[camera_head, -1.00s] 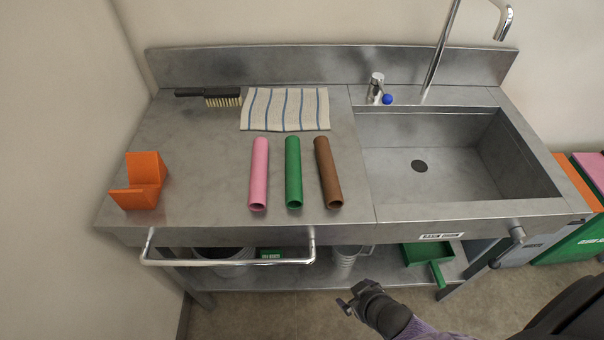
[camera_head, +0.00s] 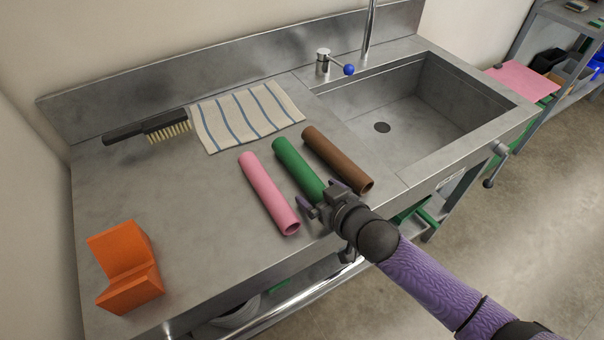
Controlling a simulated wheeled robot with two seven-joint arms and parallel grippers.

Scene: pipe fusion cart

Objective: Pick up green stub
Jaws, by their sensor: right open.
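The green stub (camera_head: 296,166) is a hollow tube lying on the steel counter, between a pink tube (camera_head: 268,192) on its left and a brown tube (camera_head: 337,158) on its right. My right gripper (camera_head: 318,199) is open at the near end of the green stub and covers that end. I cannot tell whether its fingers touch the stub. My left gripper is not in view.
An orange angled block (camera_head: 126,268) stands at the counter's front left. A striped cloth (camera_head: 246,116) and a brush (camera_head: 148,128) lie at the back. The sink basin (camera_head: 400,122) is on the right.

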